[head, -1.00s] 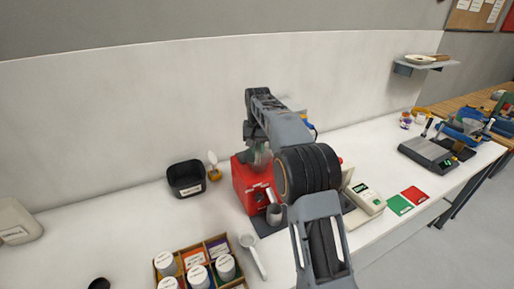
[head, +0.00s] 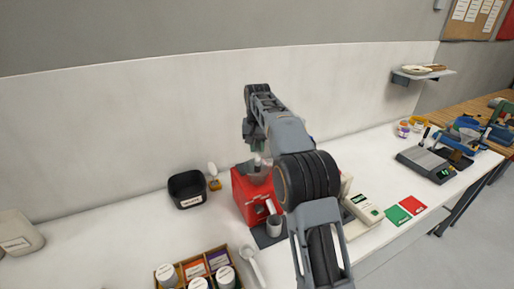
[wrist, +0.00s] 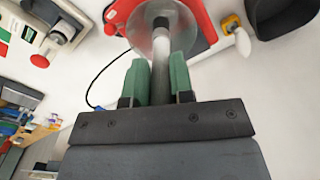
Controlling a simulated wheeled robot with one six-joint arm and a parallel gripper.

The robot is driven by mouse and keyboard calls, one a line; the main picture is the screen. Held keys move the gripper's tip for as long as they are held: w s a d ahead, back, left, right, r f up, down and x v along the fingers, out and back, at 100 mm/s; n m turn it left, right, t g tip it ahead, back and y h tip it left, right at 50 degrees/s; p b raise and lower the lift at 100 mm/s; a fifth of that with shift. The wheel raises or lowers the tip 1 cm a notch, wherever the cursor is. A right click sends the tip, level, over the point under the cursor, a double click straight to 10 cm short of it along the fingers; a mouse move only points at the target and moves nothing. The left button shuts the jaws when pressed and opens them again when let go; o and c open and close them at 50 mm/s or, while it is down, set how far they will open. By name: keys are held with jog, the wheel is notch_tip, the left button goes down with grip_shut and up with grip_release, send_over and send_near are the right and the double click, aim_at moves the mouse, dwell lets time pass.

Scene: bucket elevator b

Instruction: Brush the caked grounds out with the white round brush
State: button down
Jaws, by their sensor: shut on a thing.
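My gripper (wrist: 160,64) is shut on the dark handle of a round brush (wrist: 161,80), with a green finger on each side. The handle has a white section (wrist: 161,40) beyond the fingers. The far end overlaps the clear round hopper (wrist: 184,22) of the red grinder (wrist: 204,14); I cannot tell whether it is inside or above. In the head view my gripper (head: 257,142) is over the red grinder (head: 248,199), largely hidden by my arm. The grey hopper (head: 255,172) shows on top. Caked grounds cannot be made out.
A black bin (head: 187,190) and a yellow-based white tool (head: 214,178) are to the left. A compartment tray (head: 222,249) with several canisters and a white spoon (head: 253,266) lie in front. A scale-like device (head: 364,208) is right.

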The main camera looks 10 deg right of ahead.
jog(key=shift+r, duration=1.5)
